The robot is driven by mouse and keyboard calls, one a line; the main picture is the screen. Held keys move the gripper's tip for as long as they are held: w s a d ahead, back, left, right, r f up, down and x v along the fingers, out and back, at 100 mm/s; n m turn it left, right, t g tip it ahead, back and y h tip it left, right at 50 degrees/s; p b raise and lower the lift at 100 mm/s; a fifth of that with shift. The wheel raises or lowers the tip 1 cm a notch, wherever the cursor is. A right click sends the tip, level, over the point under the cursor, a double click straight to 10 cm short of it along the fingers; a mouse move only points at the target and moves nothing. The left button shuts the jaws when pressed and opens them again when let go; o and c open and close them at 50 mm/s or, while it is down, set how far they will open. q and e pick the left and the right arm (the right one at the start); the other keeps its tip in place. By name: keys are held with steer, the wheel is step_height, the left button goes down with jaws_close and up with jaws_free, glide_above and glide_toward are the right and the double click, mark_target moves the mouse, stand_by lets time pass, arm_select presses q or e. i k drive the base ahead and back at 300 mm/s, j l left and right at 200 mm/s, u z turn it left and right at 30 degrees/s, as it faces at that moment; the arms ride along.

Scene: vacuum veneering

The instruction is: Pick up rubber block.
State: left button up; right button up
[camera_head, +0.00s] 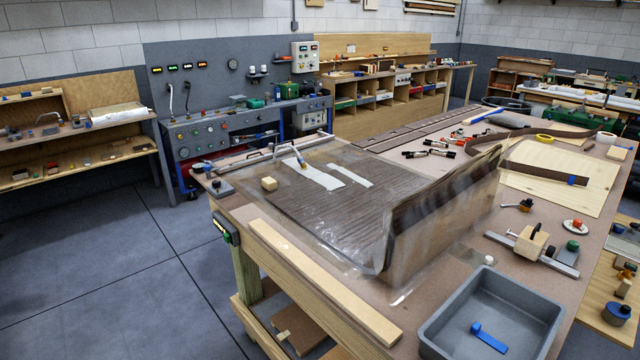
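A small tan block (269,183) lies on the near left part of the dark wood-grain sheet (345,200) on the workbench; it may be the rubber block, but its material cannot be told. Another pale block (532,241) sits on a metal clamp-like tool (560,262) at the right of the bench. Clear film covers the sheet, and its right side stands up in a raised fold (440,215). Neither of my grippers is in view.
A grey tray (440,335) holding a blue tool (488,337) stands at the front right. A long wooden strip (320,285) lies along the front left edge. White patches (315,172) lie on the sheet. Several dark-handled tools (430,150) lie behind. Floor at left is clear.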

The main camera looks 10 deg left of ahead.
mark_target(269, 183)
steer(key=i+j+z, duration=0.1)
steer(key=j+z, duration=0.15)
steer(key=z, duration=0.15)
steer(key=i+j+z, duration=0.1)
steer(key=j+z, duration=0.45)
steer(key=z, duration=0.2)
steer(key=j+z, duration=0.15)
steer(key=j, duration=0.35)
steer(key=j+z, duration=0.1)
steer(key=j, duration=0.4)
steer(key=j+z, duration=0.15)
steer(key=j, duration=0.4)
steer(key=k+j+z, duration=0.15)
steer(key=j, duration=0.35)
steer(key=j+z, duration=0.15)
steer(key=j, duration=0.35)
steer(key=k+j+z, duration=0.1)
steer(key=j, duration=0.35)
